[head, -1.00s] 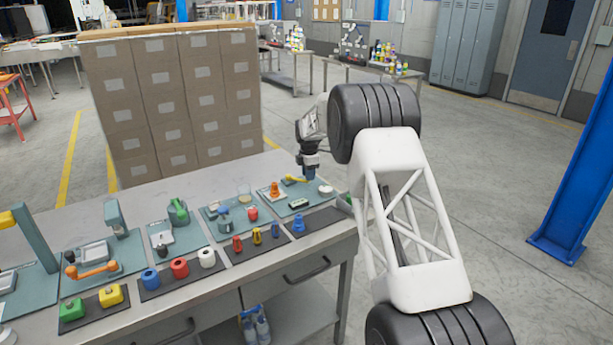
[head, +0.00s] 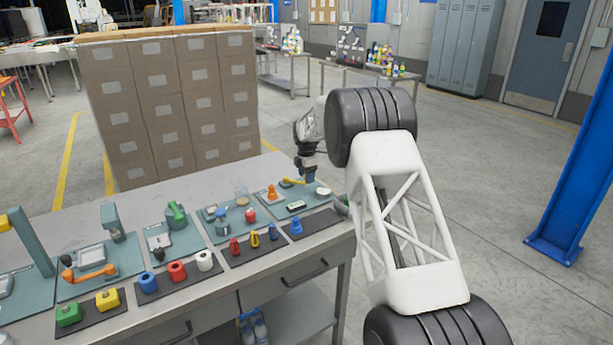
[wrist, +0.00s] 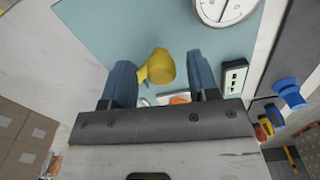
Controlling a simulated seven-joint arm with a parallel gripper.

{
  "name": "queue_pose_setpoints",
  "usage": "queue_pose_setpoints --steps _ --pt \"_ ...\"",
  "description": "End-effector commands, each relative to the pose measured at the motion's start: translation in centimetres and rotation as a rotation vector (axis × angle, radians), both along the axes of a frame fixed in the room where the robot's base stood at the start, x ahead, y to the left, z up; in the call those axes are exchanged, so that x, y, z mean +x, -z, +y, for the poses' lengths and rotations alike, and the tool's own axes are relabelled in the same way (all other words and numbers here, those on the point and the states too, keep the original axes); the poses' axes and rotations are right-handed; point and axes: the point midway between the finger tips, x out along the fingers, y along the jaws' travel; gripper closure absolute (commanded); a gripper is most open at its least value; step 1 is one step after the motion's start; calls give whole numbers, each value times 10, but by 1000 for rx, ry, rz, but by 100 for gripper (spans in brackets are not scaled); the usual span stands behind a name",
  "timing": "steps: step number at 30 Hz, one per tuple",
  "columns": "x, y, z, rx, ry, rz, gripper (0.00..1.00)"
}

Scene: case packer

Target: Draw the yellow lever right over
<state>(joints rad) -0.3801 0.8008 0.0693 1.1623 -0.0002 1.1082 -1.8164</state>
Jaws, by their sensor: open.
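The yellow lever (head: 292,182) is on the teal plate at the right end of the workbench. In the wrist view the lever's rounded yellow end (wrist: 158,67) lies between the two blue fingers of my gripper (wrist: 160,64). The fingers are apart, with a visible gap on each side of the lever, wider on the right. In the head view my gripper (head: 309,175) points down just right of the lever.
On the same plate are an orange knob (head: 271,191), a round white dial (wrist: 226,8) and a small dark-green switch box (wrist: 234,76). A blue knob (wrist: 289,92) stands on a dark mat beside it. A stack of cardboard boxes (head: 170,105) rises behind the bench.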

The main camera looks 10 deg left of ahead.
Motion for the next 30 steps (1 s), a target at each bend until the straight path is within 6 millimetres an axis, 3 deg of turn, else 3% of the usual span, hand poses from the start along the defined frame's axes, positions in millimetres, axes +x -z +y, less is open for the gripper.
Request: queue_pose_setpoints --steps 8,21,30 --pt "0 -13 0 1 0 -1 45" --pt "0 -65 0 1 0 -1 45" --pt "0 -78 0 0 0 0 45"
